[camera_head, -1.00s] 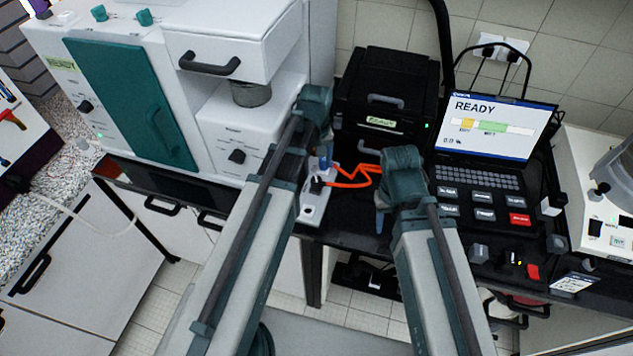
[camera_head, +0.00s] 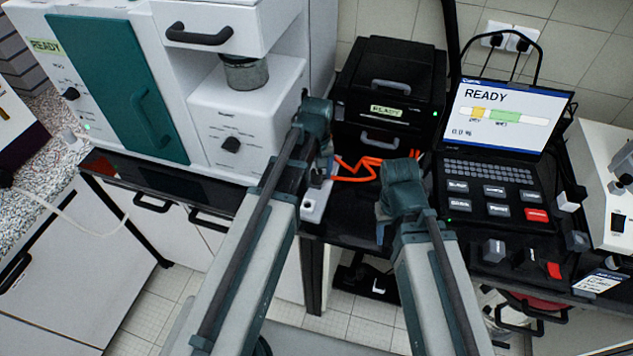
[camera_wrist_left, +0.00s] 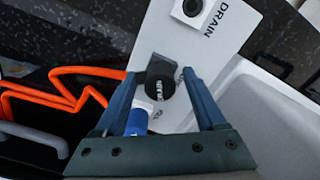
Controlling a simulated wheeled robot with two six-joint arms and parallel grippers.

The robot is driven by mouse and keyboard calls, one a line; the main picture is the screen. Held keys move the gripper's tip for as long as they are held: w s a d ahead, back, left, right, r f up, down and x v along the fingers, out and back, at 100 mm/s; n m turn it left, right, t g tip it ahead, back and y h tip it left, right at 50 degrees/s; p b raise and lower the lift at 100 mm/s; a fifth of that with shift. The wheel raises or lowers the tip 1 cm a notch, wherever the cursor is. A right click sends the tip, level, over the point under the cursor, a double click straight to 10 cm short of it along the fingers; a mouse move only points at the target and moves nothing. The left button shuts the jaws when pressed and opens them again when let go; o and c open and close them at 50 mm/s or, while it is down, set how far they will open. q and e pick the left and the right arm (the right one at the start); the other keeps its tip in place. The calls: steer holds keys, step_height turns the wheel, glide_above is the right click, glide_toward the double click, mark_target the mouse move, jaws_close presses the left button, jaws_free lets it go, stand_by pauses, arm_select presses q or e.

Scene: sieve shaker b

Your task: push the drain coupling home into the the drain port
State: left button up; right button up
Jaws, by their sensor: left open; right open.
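In the left wrist view, a white plate marked DRAIN (camera_wrist_left: 222,22) carries a pale square fitting with a dark round opening, the drain port (camera_wrist_left: 192,7), at the top edge. A blue and white piece (camera_wrist_left: 138,122) sits beside the left finger, partly hidden. In the head view, my left gripper (camera_head: 322,172) is over the white plate (camera_head: 315,205). My right gripper (camera_head: 382,232) is open and empty.
An orange hose (camera_head: 360,168) runs right of the plate. A white machine (camera_head: 245,110) stands close on the left, a black box unit (camera_head: 392,85) behind. A laptop (camera_head: 505,120) and keypad (camera_head: 497,197) are on the right. The bench's front edge lies below the plate.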

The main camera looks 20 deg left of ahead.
mark_target(316, 171)
stand_by(0.9)
arm_select(q)
jaws_close()
steer(key=shift+r, duration=0.2)
arm_select(e)
steer(key=shift+r, duration=0.2)
arm_select(q)
steer(key=shift+r+p, duration=2.85)
steer(key=shift+p, duration=0.25)
arm_select(e)
steer(key=shift+r, duration=2.8)
arm_select(q)
steer(key=shift+r+p, duration=1.5)
steer(key=shift+p, duration=0.05)
arm_select(e)
step_height(316, 171, up, 3)
arm_select(q)
steer(key=shift+d+f, duration=0.1)
